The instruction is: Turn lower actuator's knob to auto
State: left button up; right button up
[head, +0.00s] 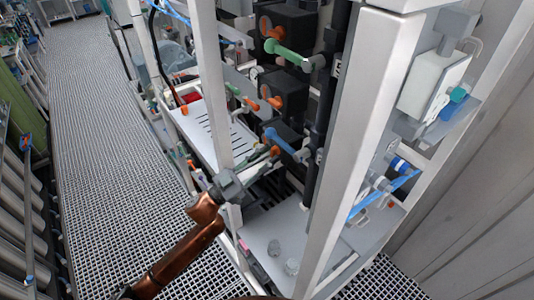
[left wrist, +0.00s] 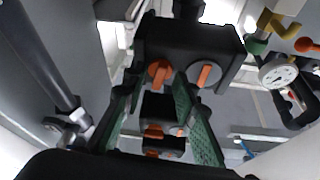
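The lower actuator is a black box (head: 285,134) on the rack in the head view, with an orange knob (head: 275,151) partly hidden by my left gripper. My left gripper (head: 265,159) reaches in from the left to the front of this box. In the left wrist view, the nearest black box (left wrist: 195,42) carries two round grey dials with orange knobs. Its left knob (left wrist: 159,72) shows between the green-padded fingertips of my left gripper (left wrist: 157,85), which are apart. The right knob (left wrist: 205,75) is just outside the fingers. Contact with a knob cannot be told. My right gripper is not in view.
More black actuators (head: 285,88) with orange knobs sit above on the rack. A white upright post (head: 210,80) stands close to my left arm. Green and blue valve handles (head: 283,140) stick out nearby. A gauge (left wrist: 279,72) is at right. Grating floor (head: 110,130) is clear at left.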

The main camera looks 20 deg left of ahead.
pick_arm(q)
jog(key=shift+w+d, duration=0.15)
jog(key=shift+w, duration=0.05)
grip_shut()
